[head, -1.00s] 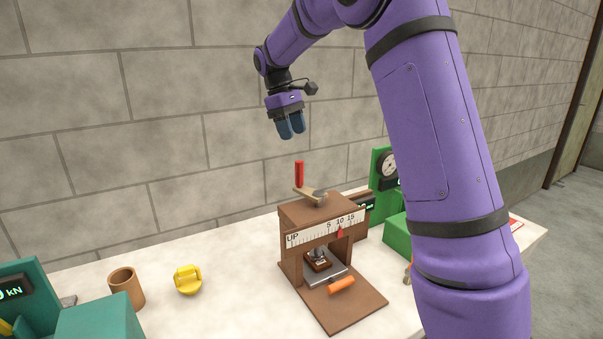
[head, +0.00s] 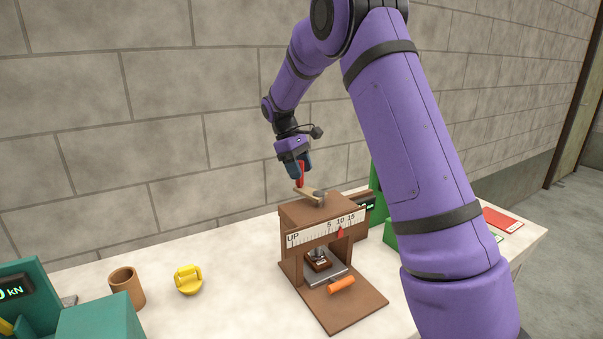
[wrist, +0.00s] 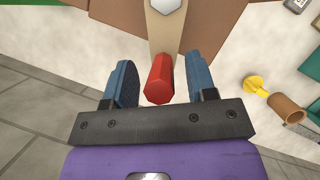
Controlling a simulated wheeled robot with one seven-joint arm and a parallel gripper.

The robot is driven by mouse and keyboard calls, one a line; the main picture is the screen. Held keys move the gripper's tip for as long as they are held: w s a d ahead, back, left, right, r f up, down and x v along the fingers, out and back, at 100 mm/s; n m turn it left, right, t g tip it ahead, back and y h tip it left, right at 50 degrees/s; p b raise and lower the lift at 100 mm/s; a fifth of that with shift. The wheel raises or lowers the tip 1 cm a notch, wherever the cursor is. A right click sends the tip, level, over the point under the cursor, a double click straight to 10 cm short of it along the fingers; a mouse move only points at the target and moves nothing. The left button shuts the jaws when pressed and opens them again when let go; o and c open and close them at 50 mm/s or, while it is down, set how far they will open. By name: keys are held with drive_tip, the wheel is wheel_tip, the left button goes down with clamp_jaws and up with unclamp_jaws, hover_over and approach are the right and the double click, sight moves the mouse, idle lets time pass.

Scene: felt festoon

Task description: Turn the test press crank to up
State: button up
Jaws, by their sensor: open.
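The test press (head: 325,238) is a brown frame standing on the table, with a white scale marked UP at its left end and 5, 10, 15 toward the right. Its red pointer (head: 340,232) is near the 10. The crank on top has a tan arm (head: 308,192) and an upright red handle (head: 300,172). My gripper (head: 299,174) is open around the red handle. In the wrist view the handle (wrist: 159,80) stands between the two blue fingers (wrist: 160,84), with gaps on both sides. A small dark block (head: 319,263) sits inside the press.
An orange handle (head: 341,285) lies at the front of the press base. A brown cup (head: 127,287) and a yellow piece (head: 188,280) stand to the left. A teal device (head: 100,320) is at front left. A green device (head: 376,178) is behind my arm.

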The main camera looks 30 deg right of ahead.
drive_tip(key=shift+s+d+f, duration=0.1)
drive_tip(key=shift+s+f, duration=0.15)
drive_tip(key=shift+f, duration=0.35)
clamp_jaws()
drive_tip(key=shift+n, duration=0.3)
